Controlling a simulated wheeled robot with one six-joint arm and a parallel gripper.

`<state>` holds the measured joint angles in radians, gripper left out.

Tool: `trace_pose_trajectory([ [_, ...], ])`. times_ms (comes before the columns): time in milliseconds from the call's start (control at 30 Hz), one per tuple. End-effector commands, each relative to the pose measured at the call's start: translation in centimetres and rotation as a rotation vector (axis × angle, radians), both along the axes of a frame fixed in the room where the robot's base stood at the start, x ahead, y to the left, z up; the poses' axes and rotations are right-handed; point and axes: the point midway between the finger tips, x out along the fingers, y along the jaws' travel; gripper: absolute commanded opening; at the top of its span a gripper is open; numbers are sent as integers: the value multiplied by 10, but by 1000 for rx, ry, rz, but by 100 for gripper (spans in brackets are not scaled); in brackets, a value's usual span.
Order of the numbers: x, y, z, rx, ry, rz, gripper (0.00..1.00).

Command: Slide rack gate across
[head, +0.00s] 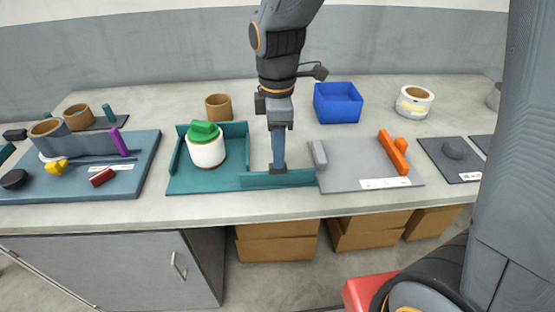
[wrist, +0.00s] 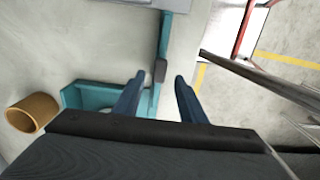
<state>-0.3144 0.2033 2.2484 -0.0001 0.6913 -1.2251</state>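The teal rack (head: 182,183) stands on the counter, left of centre, with raised back and side walls. A white roll (head: 205,153) with a green piece (head: 203,131) on top sits in it. The gate (head: 300,178) is a low teal bar at the rack's front right, mostly reaching out right of the rack, so much of the front is open. My gripper (head: 278,168) points down over the gate. In the wrist view the gate's dark knob (wrist: 160,70) lies between my open fingers (wrist: 160,76), with a gap showing on each side.
A grey board (head: 350,173) with an orange piece (head: 394,150) lies just right of the gate. A blue bin (head: 338,103) and a brown ring (head: 218,107) stand behind. A blue-grey board (head: 130,170) with small parts lies left. Bare counter runs along the front edge.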

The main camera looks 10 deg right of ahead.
Motion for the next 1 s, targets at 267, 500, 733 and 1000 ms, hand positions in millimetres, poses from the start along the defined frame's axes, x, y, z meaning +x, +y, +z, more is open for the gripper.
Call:
trace_pose_trajectory([
  [267, 0, 0, -35, 0, 1, -2, 38],
  [500, 0, 0, -42, 1, -1, -3, 38],
  [733, 0, 0, -42, 1, -1, -3, 26],
  [1000, 0, 0, -42, 0, -1, -3, 0],
])
